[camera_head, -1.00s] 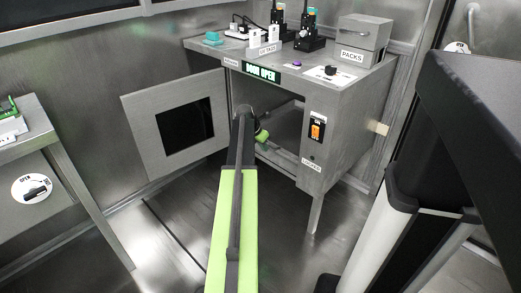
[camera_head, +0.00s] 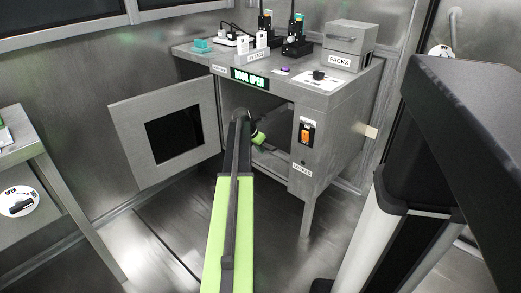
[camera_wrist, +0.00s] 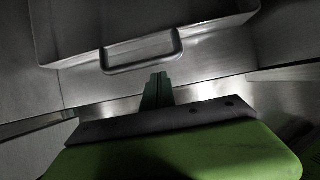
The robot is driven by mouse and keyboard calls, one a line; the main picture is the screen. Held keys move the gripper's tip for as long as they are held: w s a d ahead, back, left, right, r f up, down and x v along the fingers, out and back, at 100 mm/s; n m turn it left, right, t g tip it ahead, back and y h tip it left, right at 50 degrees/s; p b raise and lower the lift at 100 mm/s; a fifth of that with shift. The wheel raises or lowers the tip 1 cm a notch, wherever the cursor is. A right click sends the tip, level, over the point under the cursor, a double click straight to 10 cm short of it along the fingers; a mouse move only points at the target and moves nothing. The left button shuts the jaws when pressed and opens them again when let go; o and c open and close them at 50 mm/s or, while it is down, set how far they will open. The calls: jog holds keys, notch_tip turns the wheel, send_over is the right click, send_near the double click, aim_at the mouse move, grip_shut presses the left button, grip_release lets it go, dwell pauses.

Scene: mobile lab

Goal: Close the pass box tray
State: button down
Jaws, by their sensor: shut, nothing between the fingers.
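The pass box (camera_head: 335,125) is a grey metal cabinet on legs, with a lit "DOOR OPEN" display (camera_head: 256,78). Its windowed door (camera_head: 130,130) is swung open to the left. My arm reaches into the opening, and my gripper (camera_head: 259,138) is at the opening, partly hidden by the arm. In the wrist view the tray (camera_wrist: 215,30) is a grey metal box front with a loop handle (camera_wrist: 143,66). My gripper (camera_wrist: 158,78) is shut and empty, pointing just below the handle. I cannot tell whether it touches. The tray's depth is hidden.
An orange switch (camera_head: 306,133) is on the cabinet's right front. Radios (camera_head: 297,42) and a PACKS box (camera_head: 348,42) stand on top. A side table (camera_head: 45,165) is at the left. A dark, bulky structure (camera_head: 455,130) fills the right. Bare floor lies between.

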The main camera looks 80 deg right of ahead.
jog(key=w+a+r+p, duration=0.3)
jog(key=a+r+p, duration=0.3)
jog(key=r+p, duration=0.2)
jog(key=shift+w+a+r, duration=0.15)
jog(key=shift+w+a, duration=0.2)
jog(key=shift+a, duration=0.05)
